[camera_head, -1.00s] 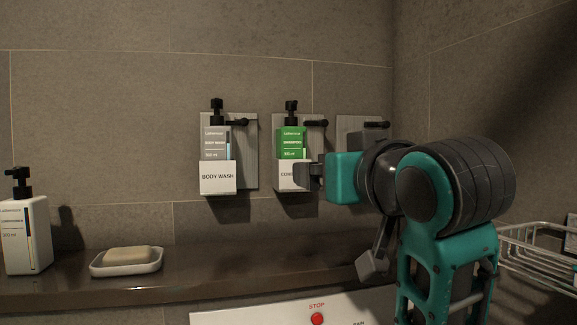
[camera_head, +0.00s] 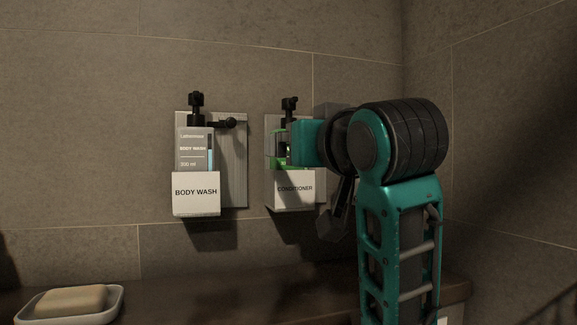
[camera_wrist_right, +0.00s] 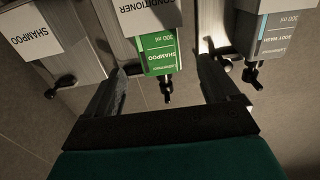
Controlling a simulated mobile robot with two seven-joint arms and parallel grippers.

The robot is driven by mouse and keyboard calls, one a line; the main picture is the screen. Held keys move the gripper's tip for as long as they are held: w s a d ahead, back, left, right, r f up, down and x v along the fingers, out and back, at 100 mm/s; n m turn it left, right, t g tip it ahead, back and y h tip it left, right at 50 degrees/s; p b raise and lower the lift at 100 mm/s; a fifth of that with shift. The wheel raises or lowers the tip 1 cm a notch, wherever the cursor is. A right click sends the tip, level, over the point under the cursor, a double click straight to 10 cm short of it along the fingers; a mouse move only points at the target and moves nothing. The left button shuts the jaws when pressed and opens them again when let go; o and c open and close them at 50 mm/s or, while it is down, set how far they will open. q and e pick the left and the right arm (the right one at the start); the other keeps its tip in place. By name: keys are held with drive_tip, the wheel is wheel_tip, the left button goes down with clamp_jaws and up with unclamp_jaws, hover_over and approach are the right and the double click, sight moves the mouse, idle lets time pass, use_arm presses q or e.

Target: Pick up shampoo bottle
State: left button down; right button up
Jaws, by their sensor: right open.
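The green shampoo bottle (camera_head: 277,161) with a black pump sits upright in the wall holder labelled CONDITIONER (camera_head: 295,190). My right gripper (camera_head: 286,148) is in front of the bottle's upper body and hides much of it in the head view. In the right wrist view, which is upside down, the green bottle (camera_wrist_right: 159,55) shows between the two spread fingers of the right gripper (camera_wrist_right: 163,78). The fingers are open, with gaps on both sides of the bottle. My left gripper is out of view.
A body wash bottle (camera_head: 193,150) stands in the BODY WASH holder (camera_head: 196,194) to the left. A holder labelled SHAMPOO (camera_wrist_right: 34,38) looks empty in the wrist view. A soap dish (camera_head: 112,300) with soap (camera_head: 66,300) sits on the dark counter (camera_head: 190,296) below.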

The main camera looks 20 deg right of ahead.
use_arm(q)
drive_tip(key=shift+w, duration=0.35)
use_arm(e)
drive_tip(key=w, duration=0.5)
drive_tip(key=shift+w+f, duration=0.15)
drive_tip(key=shift+w, duration=0.15)
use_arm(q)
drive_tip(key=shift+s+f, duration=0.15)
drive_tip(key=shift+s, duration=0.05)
use_arm(e)
drive_tip(key=c, duration=1.2)
drive_tip(key=shift+c, duration=0.2)
